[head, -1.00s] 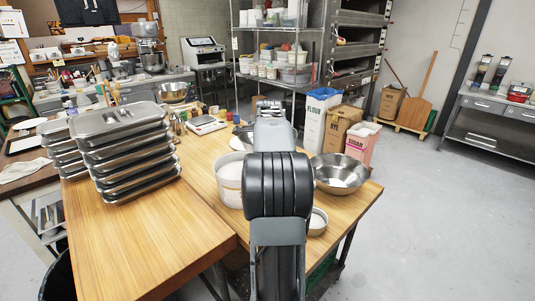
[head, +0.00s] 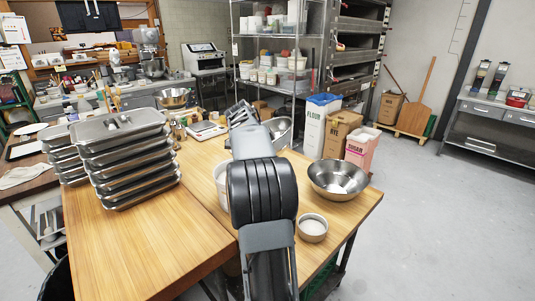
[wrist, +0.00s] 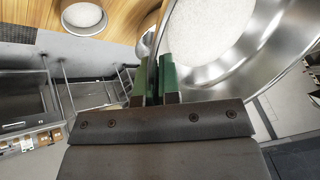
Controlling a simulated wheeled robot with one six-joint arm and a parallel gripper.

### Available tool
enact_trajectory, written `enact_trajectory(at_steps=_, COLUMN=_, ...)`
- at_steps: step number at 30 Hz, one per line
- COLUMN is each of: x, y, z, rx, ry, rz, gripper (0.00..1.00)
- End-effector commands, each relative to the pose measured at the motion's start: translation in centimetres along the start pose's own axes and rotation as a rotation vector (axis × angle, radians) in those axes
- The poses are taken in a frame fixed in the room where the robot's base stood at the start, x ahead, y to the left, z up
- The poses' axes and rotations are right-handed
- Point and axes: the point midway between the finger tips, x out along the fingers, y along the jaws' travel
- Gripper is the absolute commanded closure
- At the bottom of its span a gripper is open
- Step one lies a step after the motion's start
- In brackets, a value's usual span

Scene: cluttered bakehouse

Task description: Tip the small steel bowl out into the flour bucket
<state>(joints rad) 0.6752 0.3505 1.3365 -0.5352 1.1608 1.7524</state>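The small steel bowl (head: 280,129) shows to the right of my forearm in the head view, partly hidden by the arm. In the wrist view the steel bowl (wrist: 281,48) fills the upper right, with white powder in its bottom. My gripper (wrist: 158,72) has its green fingers close together on the bowl's rim. In the head view my gripper (head: 242,113) is at the far end of the arm, left of the bowl. The white flour bucket (head: 221,186) stands on the wooden table, mostly hidden behind my arm.
A wide steel bowl (head: 338,178) and a small round pan of white powder (head: 313,228) stand on the table's right. Stacked steel trays (head: 125,160) stand on the left, with a scale (head: 207,130) behind. The wood between the trays and bucket is clear.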

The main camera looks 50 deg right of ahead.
Motion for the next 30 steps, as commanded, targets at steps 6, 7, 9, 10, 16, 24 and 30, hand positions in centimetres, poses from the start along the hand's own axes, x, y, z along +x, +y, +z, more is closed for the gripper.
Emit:
enact_trajectory(at_steps=6, x=-2.6, y=-1.1, z=-0.1, rx=-0.085, ry=0.201, rz=0.005, gripper=1.0)
enact_trajectory(at_steps=7, x=-2.9, y=-1.2, z=-0.2, rx=-0.097, ry=0.228, rz=0.008, gripper=1.0)
enact_trajectory(at_steps=9, x=-3.3, y=-1.4, z=0.0, rx=-0.124, ry=0.295, rz=0.009, gripper=1.0)
enact_trajectory(at_steps=10, x=-2.9, y=-1.3, z=0.6, rx=-0.139, ry=0.329, rz=0.009, gripper=1.0)
enact_trajectory(at_steps=16, x=-4.4, y=-1.9, z=1.8, rx=-0.225, ry=0.549, rz=0.018, gripper=1.0)
enact_trajectory(at_steps=24, x=-5.3, y=-2.3, z=4.0, rx=-0.321, ry=0.784, rz=0.029, gripper=1.0)
enact_trajectory(at_steps=30, x=-5.5, y=-2.5, z=5.5, rx=-0.374, ry=0.913, rz=0.036, gripper=1.0)
